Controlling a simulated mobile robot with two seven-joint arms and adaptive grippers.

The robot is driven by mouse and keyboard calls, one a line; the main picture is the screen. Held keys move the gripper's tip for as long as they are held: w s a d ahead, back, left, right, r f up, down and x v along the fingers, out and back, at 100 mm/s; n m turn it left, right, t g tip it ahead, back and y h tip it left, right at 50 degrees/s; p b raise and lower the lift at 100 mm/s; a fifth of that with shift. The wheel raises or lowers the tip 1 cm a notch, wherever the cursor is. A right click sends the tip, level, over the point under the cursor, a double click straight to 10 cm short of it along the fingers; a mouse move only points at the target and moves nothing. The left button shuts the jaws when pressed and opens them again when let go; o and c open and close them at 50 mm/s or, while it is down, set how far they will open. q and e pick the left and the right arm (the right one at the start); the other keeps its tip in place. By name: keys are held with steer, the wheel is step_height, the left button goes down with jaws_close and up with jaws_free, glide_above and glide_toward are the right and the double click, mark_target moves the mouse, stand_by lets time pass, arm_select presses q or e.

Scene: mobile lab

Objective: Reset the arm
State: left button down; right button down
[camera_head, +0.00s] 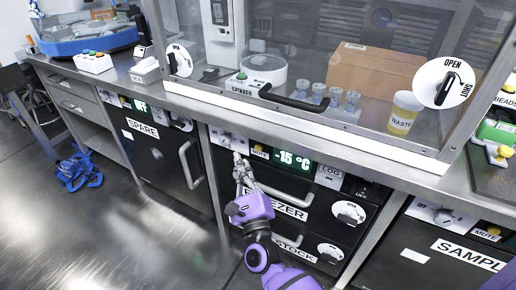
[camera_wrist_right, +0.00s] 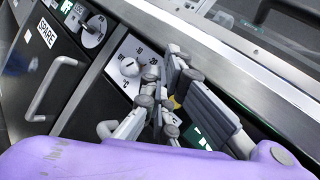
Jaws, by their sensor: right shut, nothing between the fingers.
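My right arm is purple and reaches up from the bottom of the head view. Its grey gripper (camera_head: 241,168) is in front of the freezer (camera_head: 228,196), near the dial and the green -15 °C display (camera_head: 293,160). In the right wrist view the gripper (camera_wrist_right: 172,85) is shut and empty, close to the freezer's temperature dial (camera_wrist_right: 130,67); I cannot tell whether it touches the panel. It covers part of the freezer panel and handle. My left gripper is not in view.
A glass hood (camera_head: 330,40) above the counter holds a cardboard box (camera_head: 375,72), a spinner (camera_head: 262,70) and a waste jar (camera_head: 403,113). The spare unit (camera_head: 158,150) stands left, its handle sticking out. Floor at lower left is clear.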

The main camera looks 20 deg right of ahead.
stand_by(0.5)
